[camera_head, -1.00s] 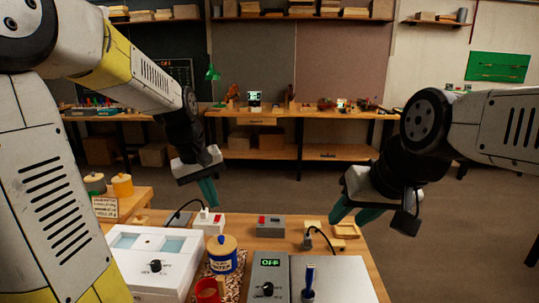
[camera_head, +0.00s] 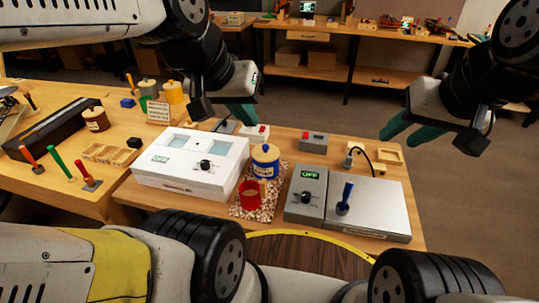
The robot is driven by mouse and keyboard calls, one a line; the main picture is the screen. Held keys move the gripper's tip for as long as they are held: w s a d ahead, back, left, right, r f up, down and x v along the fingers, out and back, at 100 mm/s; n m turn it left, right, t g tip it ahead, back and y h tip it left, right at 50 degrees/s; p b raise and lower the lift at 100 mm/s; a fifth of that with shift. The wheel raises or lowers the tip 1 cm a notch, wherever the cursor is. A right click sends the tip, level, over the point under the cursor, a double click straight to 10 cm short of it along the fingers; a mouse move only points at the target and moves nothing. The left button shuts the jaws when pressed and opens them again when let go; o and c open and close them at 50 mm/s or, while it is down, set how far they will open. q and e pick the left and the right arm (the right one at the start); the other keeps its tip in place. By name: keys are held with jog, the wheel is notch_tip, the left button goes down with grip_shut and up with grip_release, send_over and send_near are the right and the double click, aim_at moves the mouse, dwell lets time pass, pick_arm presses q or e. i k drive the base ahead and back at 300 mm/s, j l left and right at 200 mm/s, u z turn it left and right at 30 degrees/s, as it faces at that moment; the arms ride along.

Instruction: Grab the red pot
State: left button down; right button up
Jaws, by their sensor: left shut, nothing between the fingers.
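The red pot (camera_head: 250,196) is a small red vessel on a speckled mat (camera_head: 272,206) near the middle of the bench. A tan handle or stick shows at its right side. My left gripper (camera_head: 245,118) is shut and empty, in the air behind and above the pot, clear of it.
A blue jar (camera_head: 265,163) with a tan lid stands just behind the pot. A white box (camera_head: 190,165) is to the left. A grey control box (camera_head: 306,192) and metal plate (camera_head: 370,207) with a blue-handled tool (camera_head: 346,195) are to the right.

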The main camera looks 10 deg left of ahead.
aim_at(251, 193)
jog(key=k+j, duration=0.1)
jog(key=j, duration=0.25)
jog(key=k+j, duration=0.1)
jog(key=j, duration=0.25)
jog(key=k+j+z, duration=0.1)
jog(key=j, duration=0.25)
jog(key=k+j, duration=0.1)
jog(key=j, duration=0.3)
jog(key=k+j, duration=0.1)
jog(key=j, duration=0.2)
